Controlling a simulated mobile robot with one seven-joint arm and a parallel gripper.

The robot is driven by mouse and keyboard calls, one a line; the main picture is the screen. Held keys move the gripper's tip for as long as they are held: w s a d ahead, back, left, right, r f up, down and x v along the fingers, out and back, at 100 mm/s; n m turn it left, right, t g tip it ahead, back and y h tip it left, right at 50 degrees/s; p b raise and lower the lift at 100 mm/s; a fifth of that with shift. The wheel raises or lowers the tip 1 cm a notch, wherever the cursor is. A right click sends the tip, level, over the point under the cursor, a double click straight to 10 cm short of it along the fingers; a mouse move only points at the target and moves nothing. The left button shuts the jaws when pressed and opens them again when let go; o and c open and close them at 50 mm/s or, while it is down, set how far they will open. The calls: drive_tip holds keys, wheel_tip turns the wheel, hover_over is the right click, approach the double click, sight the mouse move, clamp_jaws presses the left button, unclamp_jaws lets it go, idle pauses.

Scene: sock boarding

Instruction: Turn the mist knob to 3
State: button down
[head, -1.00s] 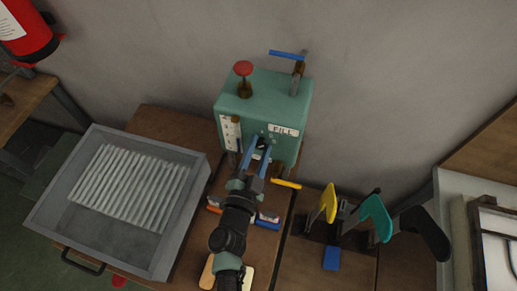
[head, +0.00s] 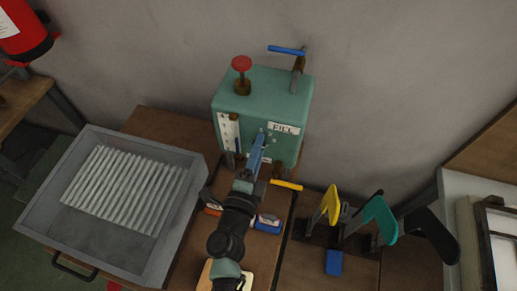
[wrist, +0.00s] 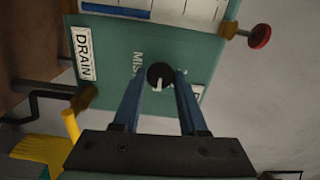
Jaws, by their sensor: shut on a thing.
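The mist knob (wrist: 160,76) is a round black knob with a white pointer mark, on the front of the green tank box (head: 232,98). In the wrist view it sits between the tips of my gripper's blue fingers (wrist: 160,84), which are shut on it. The white lettering beside it shows only "MIS"; the rest is hidden, and I cannot read dial numbers. In the head view my gripper (head: 260,142) reaches the box's front face, its fingers seen nearly edge-on, hiding the knob.
A red knob (head: 242,64) and a blue-handled valve (head: 287,50) top the box. A yellow lever (head: 286,185) juts out low at its right. A grey tray (head: 100,262) with white ribs stands left; yellow, teal and black forms (head: 380,217) stand right.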

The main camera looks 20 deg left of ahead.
drive_tip(key=shift+m, duration=0.4)
drive_tip(key=shift+c, duration=2.4)
unclamp_jaws()
drive_tip(key=s+b, duration=0.3)
drive_tip(key=s, duration=1)
